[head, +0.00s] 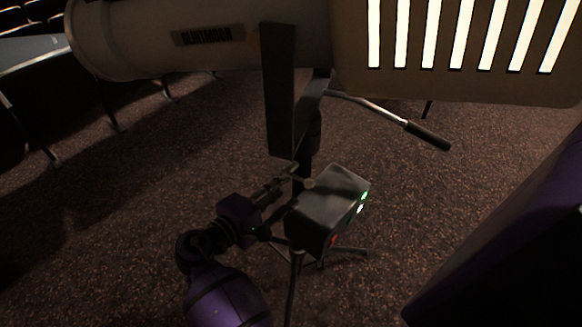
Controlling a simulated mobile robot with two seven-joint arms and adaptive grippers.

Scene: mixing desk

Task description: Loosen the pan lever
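A small pale knob-like end (309,183) shows near the fingertips. I cannot tell for sure whether it is the pan lever.
The grey box (330,205) with lit green and white indicators stands close right of the gripper. A metal handle with a black grip (428,136) sticks out at the right. Stand legs (345,251) spread below. Dark carpet (120,200) is open at left.

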